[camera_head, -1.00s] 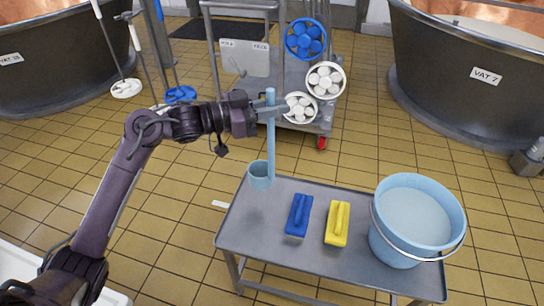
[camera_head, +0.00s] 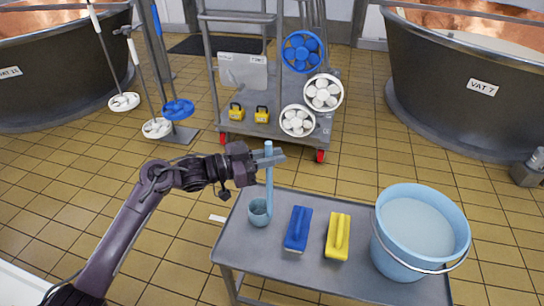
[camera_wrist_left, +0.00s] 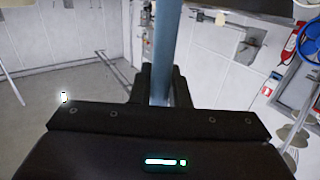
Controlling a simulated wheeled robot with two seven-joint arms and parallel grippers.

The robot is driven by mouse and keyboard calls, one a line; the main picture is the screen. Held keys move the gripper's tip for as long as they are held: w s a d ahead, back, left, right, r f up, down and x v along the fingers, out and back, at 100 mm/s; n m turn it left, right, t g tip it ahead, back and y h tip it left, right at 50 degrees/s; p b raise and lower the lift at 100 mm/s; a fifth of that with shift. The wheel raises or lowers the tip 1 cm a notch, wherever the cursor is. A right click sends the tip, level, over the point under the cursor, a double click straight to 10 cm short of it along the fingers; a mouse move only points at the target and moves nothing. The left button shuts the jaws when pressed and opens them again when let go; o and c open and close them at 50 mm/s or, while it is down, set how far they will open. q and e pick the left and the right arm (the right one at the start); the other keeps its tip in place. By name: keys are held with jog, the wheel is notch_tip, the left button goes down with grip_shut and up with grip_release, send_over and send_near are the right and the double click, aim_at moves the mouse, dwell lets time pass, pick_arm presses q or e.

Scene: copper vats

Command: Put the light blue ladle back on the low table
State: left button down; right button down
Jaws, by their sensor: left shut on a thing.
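The light blue ladle (camera_head: 269,181) hangs upright, its cup (camera_head: 259,213) at the bottom. My left gripper (camera_head: 269,158) is shut on the upper part of its handle. The handle also shows between the fingers in the left wrist view (camera_wrist_left: 165,50). The cup appears over the back left corner of the grey low table (camera_head: 330,277); I cannot tell whether it touches the top. My right gripper is not in view.
A blue brush (camera_head: 298,229), a yellow brush (camera_head: 338,237) and a light blue bucket (camera_head: 418,232) stand on the table, right of the ladle. Dark vats flank the tiled floor.

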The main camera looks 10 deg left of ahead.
pick_arm(q)
jog(key=shift+f, duration=0.15)
jog(key=c, duration=1.4)
grip_release()
